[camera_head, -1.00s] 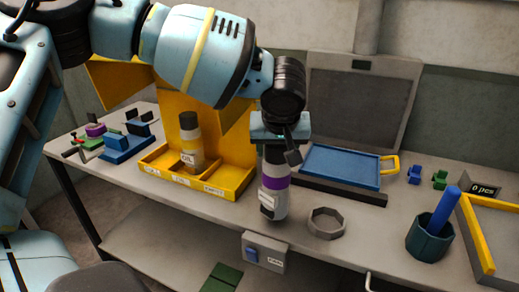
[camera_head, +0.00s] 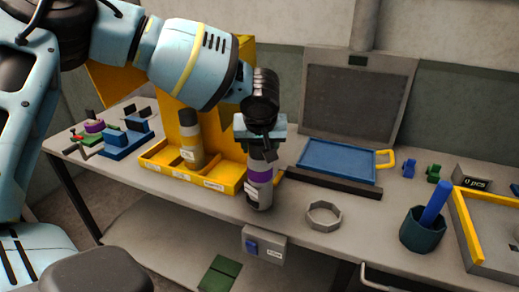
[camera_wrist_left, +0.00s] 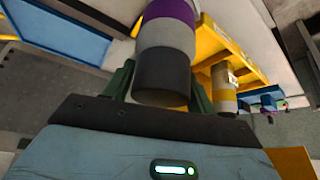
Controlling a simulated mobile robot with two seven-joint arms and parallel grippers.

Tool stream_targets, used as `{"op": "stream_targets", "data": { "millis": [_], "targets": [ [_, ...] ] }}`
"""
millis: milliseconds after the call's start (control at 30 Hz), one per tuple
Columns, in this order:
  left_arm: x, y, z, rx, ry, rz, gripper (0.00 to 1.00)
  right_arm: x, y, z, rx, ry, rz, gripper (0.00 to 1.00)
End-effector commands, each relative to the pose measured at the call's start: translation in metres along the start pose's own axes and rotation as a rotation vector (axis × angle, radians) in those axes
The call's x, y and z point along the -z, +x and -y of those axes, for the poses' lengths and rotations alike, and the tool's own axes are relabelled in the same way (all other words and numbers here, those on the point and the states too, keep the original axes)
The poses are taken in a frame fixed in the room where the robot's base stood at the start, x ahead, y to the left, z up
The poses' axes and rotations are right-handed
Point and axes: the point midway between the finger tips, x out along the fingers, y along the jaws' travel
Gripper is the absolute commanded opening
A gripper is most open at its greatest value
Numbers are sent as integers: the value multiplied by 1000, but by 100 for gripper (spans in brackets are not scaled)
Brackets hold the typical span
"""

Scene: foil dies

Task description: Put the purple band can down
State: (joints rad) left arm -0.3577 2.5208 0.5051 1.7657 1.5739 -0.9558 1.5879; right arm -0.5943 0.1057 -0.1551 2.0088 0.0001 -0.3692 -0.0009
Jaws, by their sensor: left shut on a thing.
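The purple band can (camera_head: 260,180) is grey with a purple band, a dark cap and a white label. My left gripper (camera_head: 260,146) is shut on its upper part and holds it upright at the front of the bench, just right of the yellow tray (camera_head: 170,168). I cannot tell whether its base touches the bench. In the left wrist view the can (camera_wrist_left: 165,45) stands between the green fingers of the gripper (camera_wrist_left: 160,90). The right gripper does not show.
A yellow band can (camera_head: 190,145) stands in the yellow tray. A grey ring (camera_head: 323,216) lies right of the held can. Further right are a dark green cup (camera_head: 422,232) with a blue stick and a yellow-edged tray (camera_head: 470,235). A blue tray (camera_head: 337,160) lies behind.

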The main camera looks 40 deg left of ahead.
Motion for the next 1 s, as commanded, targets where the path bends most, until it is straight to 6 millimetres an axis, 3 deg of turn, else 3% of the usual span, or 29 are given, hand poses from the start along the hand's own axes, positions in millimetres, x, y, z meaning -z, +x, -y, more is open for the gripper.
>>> {"op": "stream_targets", "data": {
  "millis": [167,533,567,700,1000],
  "targets": [
    [-6,11,0,-1,0,-3,0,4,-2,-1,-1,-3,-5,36],
    [-8,15,0,-1,0,-2,0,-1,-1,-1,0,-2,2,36],
    [-9,15,0,1,0,0,60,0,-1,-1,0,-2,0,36],
    [-9,15,0,0,0,0,78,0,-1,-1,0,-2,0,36],
    [-8,14,0,0,-1,-1,79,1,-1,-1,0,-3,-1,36]
  ]
}}
